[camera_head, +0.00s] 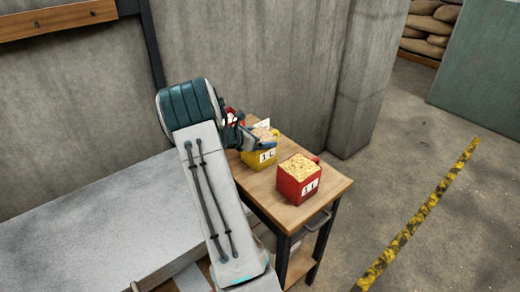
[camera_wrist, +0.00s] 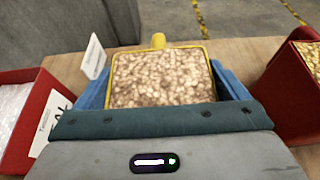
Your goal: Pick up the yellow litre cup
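The yellow litre cup (camera_head: 261,159) stands on the wooden table, filled with pale grain, with a "1 L" label on its front. In the wrist view its rim (camera_wrist: 206,54) is in the middle, with its yellow handle (camera_wrist: 158,41) on the far side. My gripper (camera_wrist: 165,82) is at the cup, one blue finger along its left side and one along its right. Both fingers look very close to the walls; whether they touch is not clear. The lower cup is hidden in the wrist view. In the head view my arm partly hides the gripper.
A red cup of yellow grain (camera_head: 299,182) stands to the right, near the table's front edge. Another red container (camera_wrist: 18,133) with white contents is close on the left in the wrist view. A white card (camera_wrist: 94,57) stands behind. A concrete wall (camera_head: 270,60) is behind the table.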

